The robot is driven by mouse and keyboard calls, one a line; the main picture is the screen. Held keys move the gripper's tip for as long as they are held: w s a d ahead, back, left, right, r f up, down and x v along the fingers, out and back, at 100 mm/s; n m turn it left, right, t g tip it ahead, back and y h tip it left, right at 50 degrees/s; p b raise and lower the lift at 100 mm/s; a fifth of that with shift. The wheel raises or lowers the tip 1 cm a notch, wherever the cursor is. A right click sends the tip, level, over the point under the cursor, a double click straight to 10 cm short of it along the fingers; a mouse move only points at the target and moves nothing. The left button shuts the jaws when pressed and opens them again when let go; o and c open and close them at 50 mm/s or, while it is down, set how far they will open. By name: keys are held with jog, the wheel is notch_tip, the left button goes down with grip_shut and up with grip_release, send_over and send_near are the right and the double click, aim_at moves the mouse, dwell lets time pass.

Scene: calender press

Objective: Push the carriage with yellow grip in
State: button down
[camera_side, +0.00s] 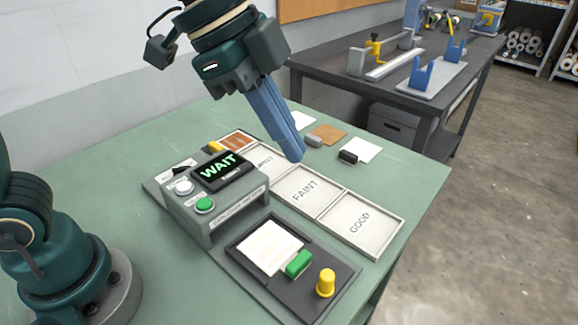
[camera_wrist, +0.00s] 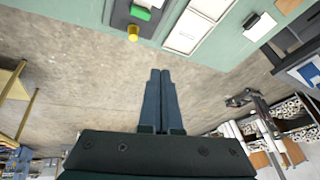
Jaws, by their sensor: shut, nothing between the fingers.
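The carriage (camera_side: 253,278) is a dark flat plate pulled out in front of the grey press in the side view. A yellow grip (camera_side: 326,282) stands at its outer end; the grip also shows in the wrist view (camera_wrist: 133,33). A white sheet (camera_side: 266,247) lies on the carriage, with a green block (camera_side: 299,263) at its edge. The press (camera_side: 213,207) has a display reading WAIT, a white button and a green button. My gripper (camera_side: 297,158) is shut and empty, above the trays and apart from the carriage. In the wrist view its blue fingers (camera_wrist: 160,74) are together.
Trays marked FAINT (camera_side: 306,190) and GOOD (camera_side: 360,225) lie behind the carriage, beside another partly hidden tray. Small stamp-like blocks (camera_side: 348,157) and cards lie at the table's far side. A dark workbench (camera_side: 340,75) with fixtures stands beyond.

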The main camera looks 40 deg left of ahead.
jog(key=d+f+m+g, duration=0.1)
jog(key=d+f, duration=0.3)
jog(key=f, duration=0.1)
jog(key=d+f+m+g, duration=0.1)
jog(key=d+f, duration=0.3)
jog(key=f, duration=0.2)
jog(key=d+f+m+g, duration=0.1)
jog(key=d+f+m, duration=0.1)
jog(key=d+f, duration=0.2)
jog(key=shift+s+d+f, duration=0.1)
jog(key=shift+s+f, duration=0.1)
jog(key=shift+f, duration=0.3)
jog(key=shift+s+f, duration=0.15)
jog(key=shift+f, duration=0.35)
jog(key=shift+a, duration=1.4)
jog(key=a, duration=1.1)
jog(key=shift+d, duration=0.15)
